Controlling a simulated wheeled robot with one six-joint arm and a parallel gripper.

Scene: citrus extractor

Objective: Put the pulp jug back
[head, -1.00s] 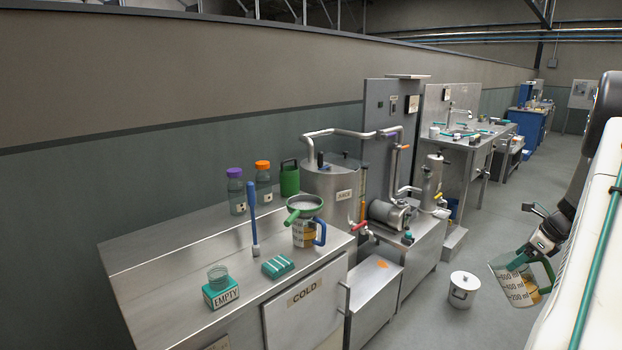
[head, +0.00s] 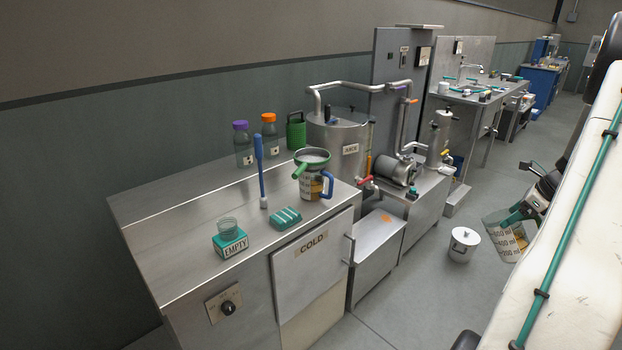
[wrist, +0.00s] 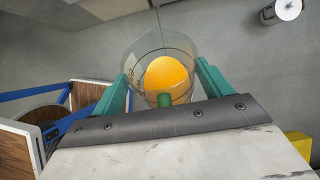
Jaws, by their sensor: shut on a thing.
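My gripper (head: 528,208) is shut on a clear jug (head: 503,236) with a green handle and printed ml marks, at the right of the head view. The jug is tilted and hangs above the floor, clear of the counter. In the wrist view the green fingers of my gripper (wrist: 163,95) stand either side of the handle, and the jug (wrist: 140,48) holds something orange. A second measuring jug (head: 311,188) with a blue handle stands on the steel counter under a green-rimmed strainer (head: 312,157).
The steel counter (head: 180,230) also bears a green sponge (head: 286,217), an EMPTY block with a glass jar, a blue brush, bottles and a green can. A low steel bench (head: 377,235) stands right of it. A lidded white bucket (head: 463,244) stands on the floor.

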